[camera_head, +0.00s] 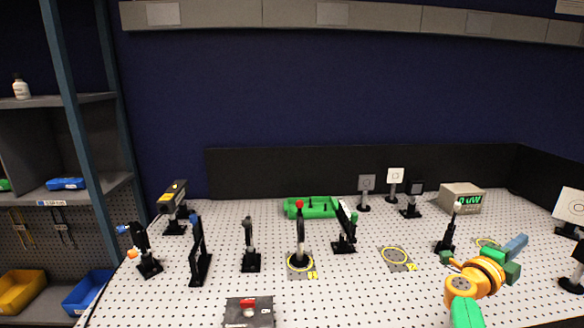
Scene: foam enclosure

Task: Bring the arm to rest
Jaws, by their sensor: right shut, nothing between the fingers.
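My right arm, in orange and green, reaches in at the lower right of the head view, above the perforated table (360,300). My right gripper (515,246) is at the arm's far end, on the right side of the table. It is shut and holds nothing. It seems apart from the things on the table, though its height over the table is hard to judge. My left arm and gripper do not show.
Several black optical mounts, one with a red knob (299,204), stand across the table. A black post (447,236) is just left of my arm. A green tray (310,207) and grey meter (460,197) are behind.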

